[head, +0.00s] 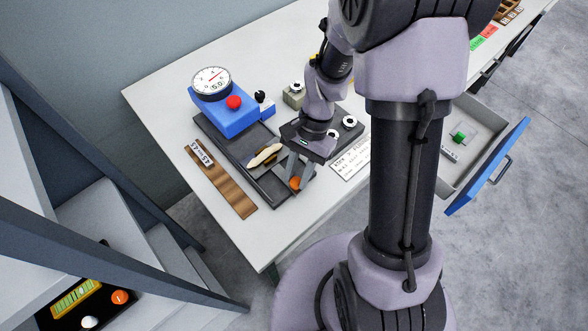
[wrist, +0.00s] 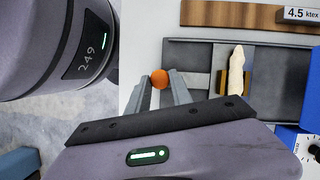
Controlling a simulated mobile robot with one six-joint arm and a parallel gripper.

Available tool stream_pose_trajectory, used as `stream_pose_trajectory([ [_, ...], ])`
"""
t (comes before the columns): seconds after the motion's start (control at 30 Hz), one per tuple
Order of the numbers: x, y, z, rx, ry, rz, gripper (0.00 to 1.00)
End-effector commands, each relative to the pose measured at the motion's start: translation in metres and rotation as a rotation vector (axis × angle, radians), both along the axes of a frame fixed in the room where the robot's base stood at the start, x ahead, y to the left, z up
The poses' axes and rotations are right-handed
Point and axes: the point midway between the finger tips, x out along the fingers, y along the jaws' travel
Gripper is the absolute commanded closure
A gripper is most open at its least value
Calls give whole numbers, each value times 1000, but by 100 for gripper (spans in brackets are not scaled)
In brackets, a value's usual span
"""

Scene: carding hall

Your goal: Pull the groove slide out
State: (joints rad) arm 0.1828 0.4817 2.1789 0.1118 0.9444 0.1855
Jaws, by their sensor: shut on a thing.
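An orange knob (head: 295,183), taken as the handle of the groove slide, sits at the front end of a dark grey bed (head: 221,144) on the table. My gripper (head: 297,178) is shut on this knob. In the wrist view the orange knob (wrist: 159,79) shows between the fingertips. A cream sliver (head: 265,155) lies across the bed, beside my gripper. In the wrist view the sliver (wrist: 236,72) rests over a brown grooved block (wrist: 247,83). How far the slide is out is hard to tell; my gripper hides part of it.
A blue gauge box (head: 232,119) with a round dial (head: 211,82) stands at the back of the bed. A brown strip (head: 222,182) lies left of it. A white card (head: 350,160) is at right. An open blue-fronted drawer (head: 489,165) juts out at the right.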

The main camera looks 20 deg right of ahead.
Motion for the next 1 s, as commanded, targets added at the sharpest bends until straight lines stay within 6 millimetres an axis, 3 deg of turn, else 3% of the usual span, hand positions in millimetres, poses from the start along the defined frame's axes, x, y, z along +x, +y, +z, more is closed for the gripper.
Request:
stream_pose_trajectory([
  [0.1, -2, -1, -1, -1, 6, 3, 100],
  [0.13, -3, -1, -1, -1, 7, 4, 68],
  [0.2, -3, -1, -1, -1, 6, 3, 54],
  [0.23, -2, -1, -1, -1, 6, 3, 52],
  [0.5, -2, 0, 0, 0, 5, 3, 52],
  [0.63, 2, -4, 11, -1, 3, 2, 52],
  [1.0, 28, -37, 117, -3, 2, 0, 52],
])
